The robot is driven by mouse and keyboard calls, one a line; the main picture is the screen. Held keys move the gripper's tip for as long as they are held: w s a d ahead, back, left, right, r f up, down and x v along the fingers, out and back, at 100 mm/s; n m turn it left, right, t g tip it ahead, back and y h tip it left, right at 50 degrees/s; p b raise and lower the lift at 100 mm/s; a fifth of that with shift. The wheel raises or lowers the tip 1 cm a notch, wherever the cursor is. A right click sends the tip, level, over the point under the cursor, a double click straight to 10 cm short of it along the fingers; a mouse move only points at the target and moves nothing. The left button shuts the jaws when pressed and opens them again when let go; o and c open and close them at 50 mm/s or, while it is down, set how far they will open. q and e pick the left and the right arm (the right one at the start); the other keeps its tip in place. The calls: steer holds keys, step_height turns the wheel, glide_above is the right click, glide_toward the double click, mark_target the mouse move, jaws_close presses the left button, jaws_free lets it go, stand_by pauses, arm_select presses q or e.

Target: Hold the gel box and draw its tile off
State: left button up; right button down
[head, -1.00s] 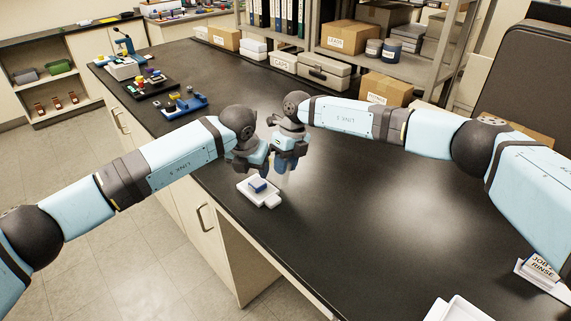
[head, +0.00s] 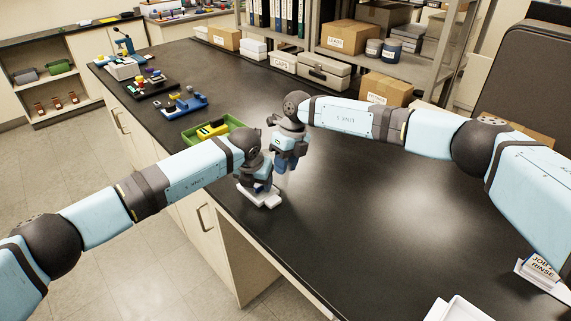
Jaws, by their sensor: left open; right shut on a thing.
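A white base (head: 268,201) with a tab lies near the front edge of the black bench. A small blue block on it is largely hidden by my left gripper (head: 262,187). The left gripper is open, low over the base at the block; contact cannot be made out. My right gripper (head: 281,165) is just above and to the right, shut on a small blue piece that shows at its lower end. I cannot tell clearly which blue part is the gel box and which is its tile.
A green tray (head: 240,122) with a yellow object (head: 212,130) stands behind my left arm. Blue and dark fixtures (head: 184,104) stand farther left. Boxes and a grey case (head: 325,71) line the back. The bench's middle is clear.

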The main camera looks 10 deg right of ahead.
arm_select(q)
jaws_close()
steer(key=shift+r, duration=0.7)
stand_by(0.6)
steer(key=shift+r, duration=0.9)
steer(key=shift+r, duration=2.55)
